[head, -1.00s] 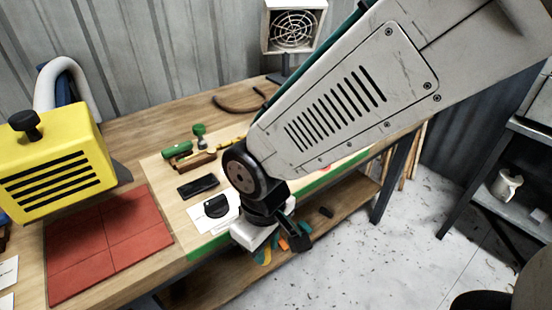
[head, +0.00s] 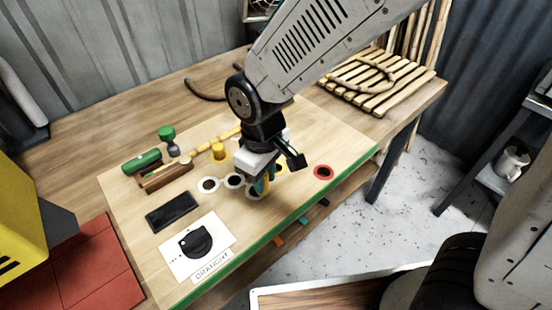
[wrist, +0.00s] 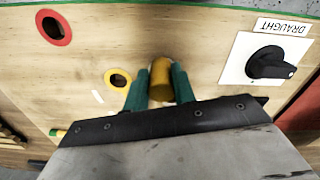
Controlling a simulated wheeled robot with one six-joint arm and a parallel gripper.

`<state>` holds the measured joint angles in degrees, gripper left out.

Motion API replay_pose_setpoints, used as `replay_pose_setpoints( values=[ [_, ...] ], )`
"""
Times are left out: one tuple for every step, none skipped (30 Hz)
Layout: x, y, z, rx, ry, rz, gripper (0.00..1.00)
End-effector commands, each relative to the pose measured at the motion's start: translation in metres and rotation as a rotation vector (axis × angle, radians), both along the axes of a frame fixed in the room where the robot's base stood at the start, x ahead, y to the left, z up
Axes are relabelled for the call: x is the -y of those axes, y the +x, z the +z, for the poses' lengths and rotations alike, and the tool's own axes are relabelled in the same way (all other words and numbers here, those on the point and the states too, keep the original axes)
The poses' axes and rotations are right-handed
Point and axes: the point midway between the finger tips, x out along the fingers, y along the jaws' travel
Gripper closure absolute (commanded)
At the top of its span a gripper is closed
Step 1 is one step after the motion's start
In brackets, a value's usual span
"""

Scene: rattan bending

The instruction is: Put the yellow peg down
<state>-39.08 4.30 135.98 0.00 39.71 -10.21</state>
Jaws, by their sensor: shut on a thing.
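My gripper (head: 259,187) is over the wooden board (head: 134,215), among its ringed holes. In the wrist view its green fingers (wrist: 159,88) are shut on the yellow peg (wrist: 160,75), which looks roughly upright between them. In the head view the peg is mostly hidden by the fingers. I cannot tell whether its lower end touches the board. A yellow-ringed hole (wrist: 118,79) is beside the fingers in the wrist view, apart from the peg. A red-ringed hole (head: 323,172) lies to the right in the head view.
White-ringed holes (head: 208,184) lie left of my gripper. Another yellow piece (head: 218,152) stands behind it. The board's green front edge (head: 300,220) is close.

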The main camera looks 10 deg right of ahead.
Motion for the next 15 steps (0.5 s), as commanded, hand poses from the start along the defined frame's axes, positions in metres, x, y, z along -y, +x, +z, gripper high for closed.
replay_pose_setpoints(
  values=[
    [0.007, 0.014, -0.002, -0.001, -0.001, -0.008, 0.96],
    [0.010, 0.022, -0.003, -0.001, -0.001, -0.009, 0.96],
    [0.015, 0.032, -0.004, -0.001, -0.001, -0.009, 0.96],
    [0.019, 0.039, -0.004, -0.001, -0.001, -0.009, 0.96],
    [0.022, 0.046, -0.005, -0.001, -0.001, -0.009, 0.96],
    [0.026, 0.054, -0.006, -0.001, -0.001, -0.009, 0.96],
    [0.028, 0.060, -0.006, -0.001, -0.001, -0.009, 0.96],
    [0.031, 0.065, -0.007, -0.001, -0.001, -0.008, 0.96],
    [0.033, 0.070, -0.008, -0.001, -0.001, -0.008, 0.96],
    [0.035, 0.074, -0.008, -0.001, -0.001, -0.007, 0.96],
    [0.036, 0.077, -0.008, 0.000, 0.000, -0.006, 0.96],
    [0.038, 0.080, -0.008, 0.000, 0.000, -0.006, 0.96],
    [0.038, 0.081, -0.008, -0.001, -0.001, -0.006, 0.96],
    [0.039, 0.082, -0.009, -0.001, -0.001, -0.005, 0.96],
    [0.039, 0.083, -0.010, -0.001, 0.000, -0.005, 0.96]
  ],
)
